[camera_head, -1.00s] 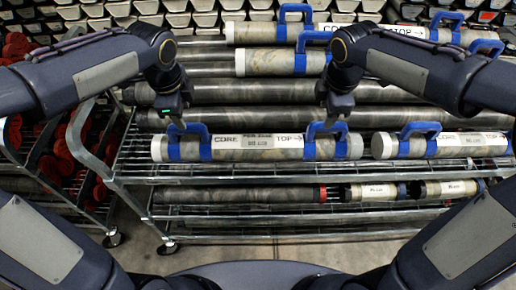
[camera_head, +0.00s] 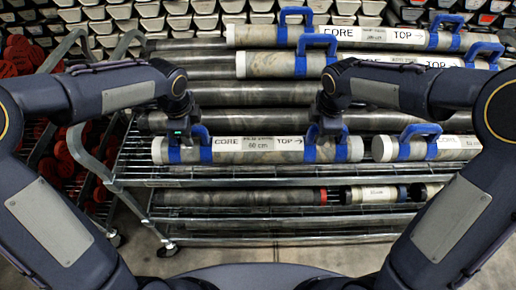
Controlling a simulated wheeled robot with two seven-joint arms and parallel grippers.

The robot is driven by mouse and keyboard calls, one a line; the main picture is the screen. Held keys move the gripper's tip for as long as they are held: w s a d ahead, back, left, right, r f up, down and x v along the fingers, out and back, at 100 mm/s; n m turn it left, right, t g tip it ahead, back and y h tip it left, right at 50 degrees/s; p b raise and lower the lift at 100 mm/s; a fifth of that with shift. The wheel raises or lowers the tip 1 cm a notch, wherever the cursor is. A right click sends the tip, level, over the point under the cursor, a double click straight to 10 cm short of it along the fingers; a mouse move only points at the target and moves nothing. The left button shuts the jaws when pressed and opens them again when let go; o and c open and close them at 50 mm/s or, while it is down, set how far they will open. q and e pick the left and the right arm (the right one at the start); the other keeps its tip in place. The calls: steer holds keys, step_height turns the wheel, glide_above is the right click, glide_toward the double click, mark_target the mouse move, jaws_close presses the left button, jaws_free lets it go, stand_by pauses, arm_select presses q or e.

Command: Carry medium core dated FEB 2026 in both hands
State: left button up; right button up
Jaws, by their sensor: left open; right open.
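A white-capped core liner with two blue handles (camera_head: 258,150) lies level on the cart's upper shelf. Its label reads CORE, 60 cm and TOP with an arrow; the small date line is partly readable, perhaps FEB 2026. My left gripper (camera_head: 184,138) is at the left blue handle, open, its fingers pointing down. My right gripper (camera_head: 322,135) is at the right blue handle, open, its fingers partly hiding the handle. I cannot tell whether either touches its handle.
Another handled core (camera_head: 403,150) lies close to the right on the same shelf. Longer handled cores (camera_head: 275,37) and dark bare tubes (camera_head: 260,93) lie behind. Small cores (camera_head: 373,194) lie on the wire shelf below. Red-capped tubes (camera_head: 62,150) fill a cart at left.

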arm_select(q)
jaws_close()
arm_select(e)
jaws_close()
steer(key=shift+r, duration=0.1)
stand_by(0.9)
arm_select(q)
steer(key=shift+w+d+r, duration=0.1)
steer(key=shift+w+r, duration=0.1)
steer(key=shift+r, duration=0.1)
arm_select(e)
steer(key=shift+w+r, duration=0.2)
